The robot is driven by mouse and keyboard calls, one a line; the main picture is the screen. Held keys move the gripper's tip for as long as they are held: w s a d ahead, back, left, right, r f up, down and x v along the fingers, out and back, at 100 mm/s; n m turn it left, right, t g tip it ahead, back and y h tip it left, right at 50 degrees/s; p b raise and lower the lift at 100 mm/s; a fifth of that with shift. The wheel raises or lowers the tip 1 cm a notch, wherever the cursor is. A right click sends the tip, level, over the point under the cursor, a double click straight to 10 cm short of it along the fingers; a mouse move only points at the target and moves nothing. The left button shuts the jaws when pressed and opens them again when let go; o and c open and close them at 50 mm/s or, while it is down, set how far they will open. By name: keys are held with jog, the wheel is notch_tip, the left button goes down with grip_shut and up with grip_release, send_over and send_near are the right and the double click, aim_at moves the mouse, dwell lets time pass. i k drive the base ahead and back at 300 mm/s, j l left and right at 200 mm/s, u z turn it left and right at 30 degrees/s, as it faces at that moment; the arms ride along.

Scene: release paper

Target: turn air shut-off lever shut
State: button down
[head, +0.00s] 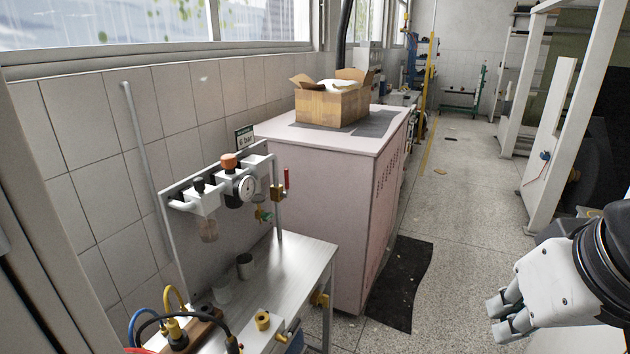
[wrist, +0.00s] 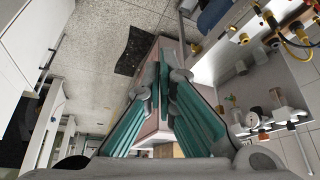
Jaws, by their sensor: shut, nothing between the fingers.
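The red shut-off lever (head: 286,178) stands upright at the right end of the air unit, next to a round pressure gauge (head: 246,188). The unit, with an orange-topped knob (head: 228,162), is mounted on a grey back plate above a metal bench (head: 308,252). A small green valve handle (head: 263,215) hangs below. My gripper (head: 497,319) is at the lower right in the head view, far from the lever. In the wrist view my gripper (wrist: 163,68) has its fingertips together and empty. The air unit (wrist: 252,120) shows at right there; the lever is too small to make out.
A pink cabinet (head: 318,185) with a cardboard box (head: 333,103) stands behind the bench. Hoses and brass fittings (head: 172,330) lie at the bench's front left. A black mat (head: 402,285) is on the floor. The floor between bench and gripper is clear.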

aim_at(285, 195)
jog(key=i+l+u, duration=0.2)
jog(key=i+u, duration=0.2)
jog(key=i+l+u, duration=0.35)
jog(key=i+l+z, duration=0.25)
jog(key=i+l, duration=0.25)
